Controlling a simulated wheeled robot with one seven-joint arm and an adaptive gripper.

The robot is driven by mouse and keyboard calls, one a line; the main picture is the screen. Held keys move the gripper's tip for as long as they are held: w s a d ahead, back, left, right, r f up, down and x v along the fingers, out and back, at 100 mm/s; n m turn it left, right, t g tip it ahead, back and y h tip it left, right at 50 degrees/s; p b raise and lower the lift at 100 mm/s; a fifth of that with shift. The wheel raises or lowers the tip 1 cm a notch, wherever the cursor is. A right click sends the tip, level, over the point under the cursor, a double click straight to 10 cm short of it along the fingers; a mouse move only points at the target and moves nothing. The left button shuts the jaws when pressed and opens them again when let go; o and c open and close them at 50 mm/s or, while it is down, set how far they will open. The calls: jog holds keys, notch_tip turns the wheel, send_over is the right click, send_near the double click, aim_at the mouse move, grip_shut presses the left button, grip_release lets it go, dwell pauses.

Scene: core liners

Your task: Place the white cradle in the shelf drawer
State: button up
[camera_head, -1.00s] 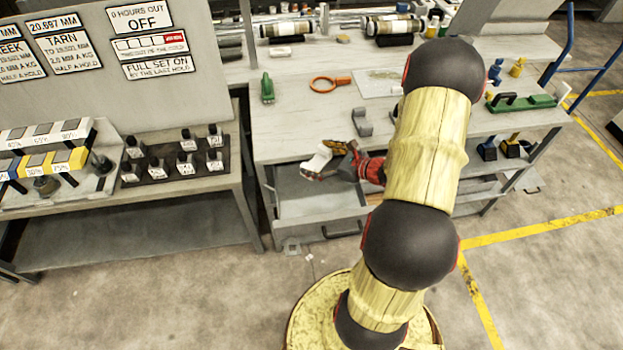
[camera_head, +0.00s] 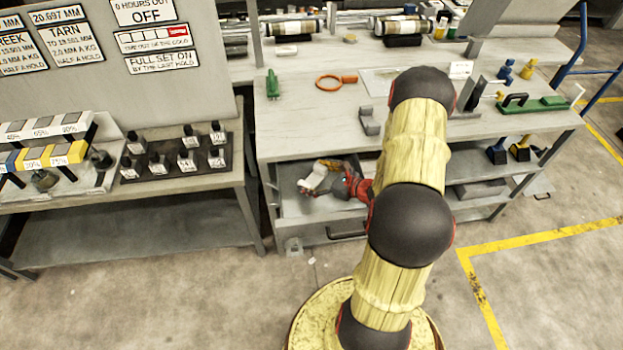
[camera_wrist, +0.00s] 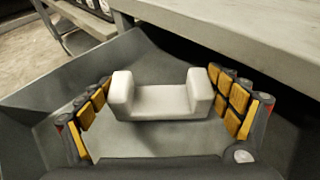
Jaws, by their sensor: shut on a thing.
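The white cradle (camera_head: 314,178), a U-shaped block with two raised ends, is held between the fingers of my gripper (camera_head: 322,177). In the wrist view the cradle (camera_wrist: 160,103) sits upright between the yellow-padded fingers of my gripper (camera_wrist: 165,105), one at each end. The grey shelf drawer (camera_head: 292,206) is pulled open under the bench top. The cradle is inside the drawer's outline, and the drawer wall (camera_wrist: 62,92) rises behind it in the wrist view. I cannot tell whether the cradle touches the drawer floor.
The bench top (camera_head: 300,120) overhangs the back of the drawer. On it lie a grey cradle-like block (camera_head: 369,122), an orange ring (camera_head: 329,83) and a green tool (camera_head: 272,84). A second bench (camera_head: 200,198) stands at left. The drawer floor around the cradle looks clear.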

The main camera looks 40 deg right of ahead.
jog(key=shift+w+a+f+b, duration=0.15)
jog(key=shift+w+f+b, duration=0.2)
jog(key=shift+f, duration=0.2)
jog(key=shift+f, duration=0.1)
jog(key=shift+f, duration=0.15)
jog(key=o, duration=0.9)
